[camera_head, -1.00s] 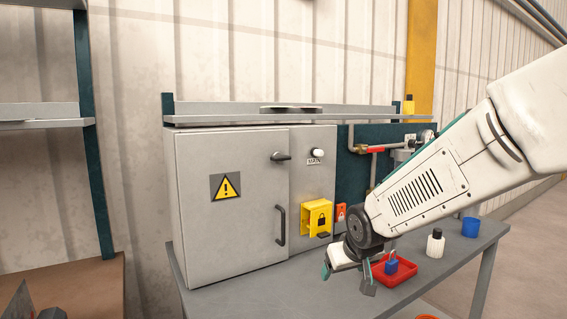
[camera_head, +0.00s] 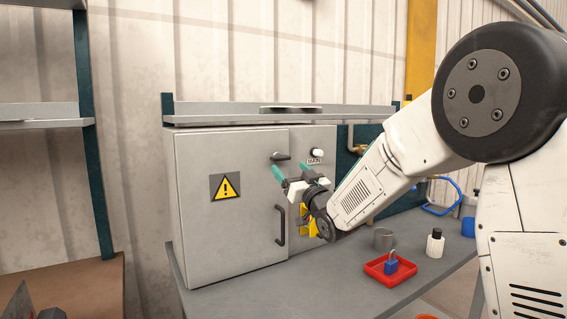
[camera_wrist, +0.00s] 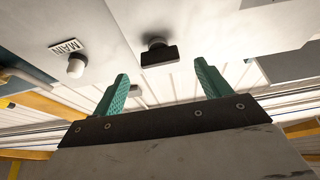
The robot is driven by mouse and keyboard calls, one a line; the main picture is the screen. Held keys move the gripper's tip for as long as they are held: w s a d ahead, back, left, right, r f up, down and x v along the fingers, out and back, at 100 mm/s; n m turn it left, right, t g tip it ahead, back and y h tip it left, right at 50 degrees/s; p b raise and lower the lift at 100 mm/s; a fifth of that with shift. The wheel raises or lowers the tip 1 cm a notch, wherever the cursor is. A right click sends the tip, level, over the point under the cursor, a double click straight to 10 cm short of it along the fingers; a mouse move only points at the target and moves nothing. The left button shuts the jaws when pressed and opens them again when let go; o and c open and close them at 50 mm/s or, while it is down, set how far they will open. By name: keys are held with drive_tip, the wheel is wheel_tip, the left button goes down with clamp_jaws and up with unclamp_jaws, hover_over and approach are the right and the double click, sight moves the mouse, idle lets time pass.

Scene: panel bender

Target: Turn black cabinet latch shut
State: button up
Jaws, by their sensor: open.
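The black cabinet latch (camera_head: 281,156) is on the upper right edge of the grey cabinet door (camera_head: 205,235). Its handle lies roughly level, pointing right. My gripper (camera_head: 291,170) is just below and in front of it, with its two teal fingers apart and nothing between them. In the wrist view the latch (camera_wrist: 160,53) shows as a dark bar beyond the fingertips, centred between the fingers of my gripper (camera_wrist: 161,68). No contact shows. The door looks closed against the cabinet.
A white knob (camera_head: 316,153) marked MAIN is right of the latch. A black door handle (camera_head: 280,226) is below. My arm partly hides a yellow lockout cover (camera_head: 304,222).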

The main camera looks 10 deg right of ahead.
drive_tip(key=x, duration=0.5)
drive_tip(key=shift+w, duration=0.1)
drive_tip(key=c, duration=1)
